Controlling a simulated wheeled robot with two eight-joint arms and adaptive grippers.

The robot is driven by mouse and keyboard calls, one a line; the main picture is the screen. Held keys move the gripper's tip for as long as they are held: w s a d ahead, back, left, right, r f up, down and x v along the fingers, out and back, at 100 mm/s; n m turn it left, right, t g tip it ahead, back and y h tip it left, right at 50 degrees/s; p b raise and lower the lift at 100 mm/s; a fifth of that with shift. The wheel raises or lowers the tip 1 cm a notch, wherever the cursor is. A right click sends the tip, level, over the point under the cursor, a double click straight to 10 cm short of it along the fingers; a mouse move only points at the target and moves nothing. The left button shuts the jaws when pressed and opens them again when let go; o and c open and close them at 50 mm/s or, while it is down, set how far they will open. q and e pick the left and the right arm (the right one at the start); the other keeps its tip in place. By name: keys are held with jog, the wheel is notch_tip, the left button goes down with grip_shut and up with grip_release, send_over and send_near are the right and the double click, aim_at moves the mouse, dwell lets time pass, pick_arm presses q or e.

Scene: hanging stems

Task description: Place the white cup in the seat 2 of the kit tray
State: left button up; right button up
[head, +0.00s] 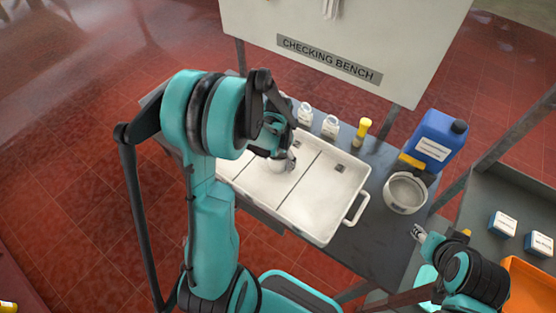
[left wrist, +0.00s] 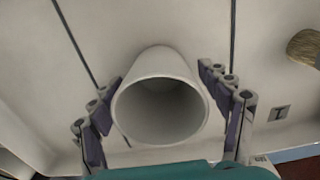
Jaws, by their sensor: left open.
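The white cup (left wrist: 160,105) stands in the middle compartment of the kit tray (head: 325,215), between two dark divider lines in the left wrist view. Its open mouth faces the wrist camera. My left gripper (left wrist: 163,95) is open, with one finger on each side of the cup. In the head view the left gripper (head: 287,158) reaches down into the tray, and my arm hides much of the cup (head: 277,165) and the tray's left part. My right gripper (head: 418,232) is over the right side of the bench, away from the tray; its jaw opening is unclear.
A white bowl (head: 405,193) and a blue jug (head: 434,142) stand right of the tray. Small white containers (head: 330,125) and a yellow-topped item (head: 362,130) stand behind it. A tan bristly object (left wrist: 305,46) shows at the wrist view's right edge. An orange bin (head: 528,285) is at lower right.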

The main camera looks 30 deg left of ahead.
pick_arm(q)
jog(key=shift+r, duration=0.3)
notch_tip(320, 180, up, 11)
jog(key=p, duration=0.4)
jog(key=s+d+r+n+t, duration=0.1)
jog(key=s+d+r+t, duration=0.6)
jog(key=s+d+r, duration=0.2)
jog(key=shift+s+d+r, duration=0.25)
jog(key=shift+s+d, duration=0.55)
jog(key=shift+s, duration=0.25)
notch_tip(320, 180, down, 7)
jog(key=b, duration=0.7)
